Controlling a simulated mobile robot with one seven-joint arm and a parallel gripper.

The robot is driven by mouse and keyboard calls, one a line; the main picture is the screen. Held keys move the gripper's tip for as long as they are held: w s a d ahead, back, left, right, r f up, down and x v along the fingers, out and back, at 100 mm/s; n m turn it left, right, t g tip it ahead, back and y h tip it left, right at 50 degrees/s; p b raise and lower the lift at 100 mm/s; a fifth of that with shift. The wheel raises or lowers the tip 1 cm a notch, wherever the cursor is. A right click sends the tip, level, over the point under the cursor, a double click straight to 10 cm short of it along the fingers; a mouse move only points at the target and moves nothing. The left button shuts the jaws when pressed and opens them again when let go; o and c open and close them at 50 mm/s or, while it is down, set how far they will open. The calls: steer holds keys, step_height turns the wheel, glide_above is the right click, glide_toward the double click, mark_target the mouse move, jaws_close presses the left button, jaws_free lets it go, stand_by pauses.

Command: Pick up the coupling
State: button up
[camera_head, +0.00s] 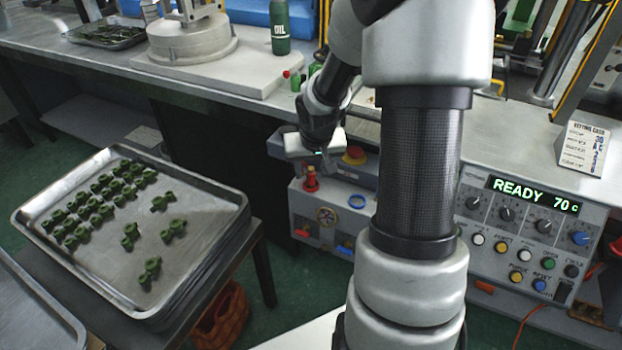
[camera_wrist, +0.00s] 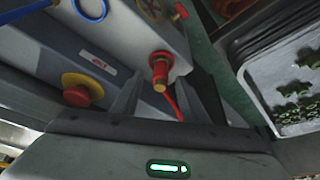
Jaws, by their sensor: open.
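The coupling looks to be the red fitting with a brass-coloured end (camera_wrist: 160,72) in the wrist view. It also shows in the head view as a red piece (camera_head: 311,182) standing on the grey box (camera_head: 320,217). My gripper (camera_wrist: 168,98) is open and empty, and the coupling appears between and beyond its two fingers in the wrist view. In the head view my gripper (camera_head: 318,160) is above and close to the coupling, with a gap between them. The coupling's lower end is partly hidden.
A red stop button on a yellow base (camera_head: 354,156) and a blue ring (camera_head: 357,201) are close by on the box. A metal tray (camera_head: 205,215) of green parts stands left. The control panel (camera_head: 530,225) is right, the bench (camera_head: 230,80) behind.

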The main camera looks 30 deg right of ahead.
jaws_close()
